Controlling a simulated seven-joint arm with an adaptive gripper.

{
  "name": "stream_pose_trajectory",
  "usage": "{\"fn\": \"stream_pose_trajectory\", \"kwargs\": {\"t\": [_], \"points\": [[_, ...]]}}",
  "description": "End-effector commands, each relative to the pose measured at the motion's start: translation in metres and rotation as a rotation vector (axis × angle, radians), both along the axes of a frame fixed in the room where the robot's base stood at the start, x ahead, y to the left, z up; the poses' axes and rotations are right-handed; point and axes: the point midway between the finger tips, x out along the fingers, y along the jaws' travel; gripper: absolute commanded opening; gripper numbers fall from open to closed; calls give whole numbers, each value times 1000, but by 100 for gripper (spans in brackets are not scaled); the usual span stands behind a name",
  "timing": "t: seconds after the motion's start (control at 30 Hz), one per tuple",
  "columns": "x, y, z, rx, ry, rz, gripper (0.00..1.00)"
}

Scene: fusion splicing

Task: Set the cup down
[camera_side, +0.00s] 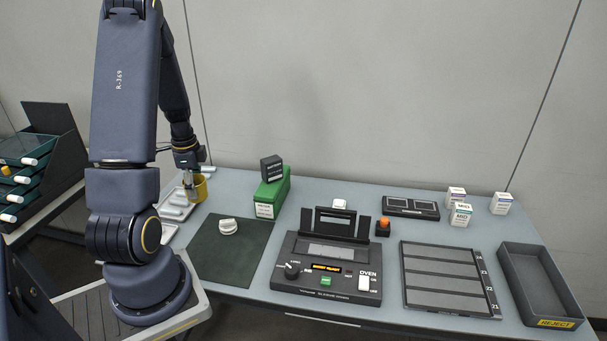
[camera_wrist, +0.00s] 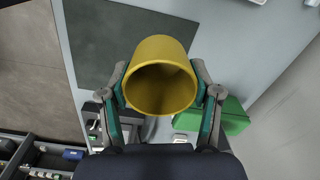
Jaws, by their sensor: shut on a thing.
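My gripper (camera_side: 189,184) is at the back left of the table, pointing down. It is shut on a yellow cup (camera_side: 201,188). In the wrist view the cup (camera_wrist: 160,48) sits between the two fingers of my gripper (camera_wrist: 161,92), one on each side. Its open mouth faces the wrist camera and the inside looks empty. In the side view the gripper hides part of the cup. I cannot tell whether its base touches the surface below.
Pale trays (camera_side: 176,211) lie near the cup. A dark mat (camera_side: 232,262) with a white round item (camera_side: 228,226) is in front. A green box (camera_side: 268,199) with a black box on top (camera_side: 271,168) stands to the right. An oven device (camera_side: 325,285) sits mid-table.

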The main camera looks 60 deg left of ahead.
Motion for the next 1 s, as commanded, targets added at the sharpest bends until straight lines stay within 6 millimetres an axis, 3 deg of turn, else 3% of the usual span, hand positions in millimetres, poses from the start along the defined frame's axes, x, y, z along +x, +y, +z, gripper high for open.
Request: {"fn": "stream_pose_trajectory", "kwargs": {"t": [0.23,0.4,0.6,1.0], "points": [[47,-43,-19,8,-9,-9,22],[88,-96,-33,-4,-5,-113,22],[112,-142,-41,-22,8,-251,22],[117,-150,-94,-25,12,-278,22]]}}
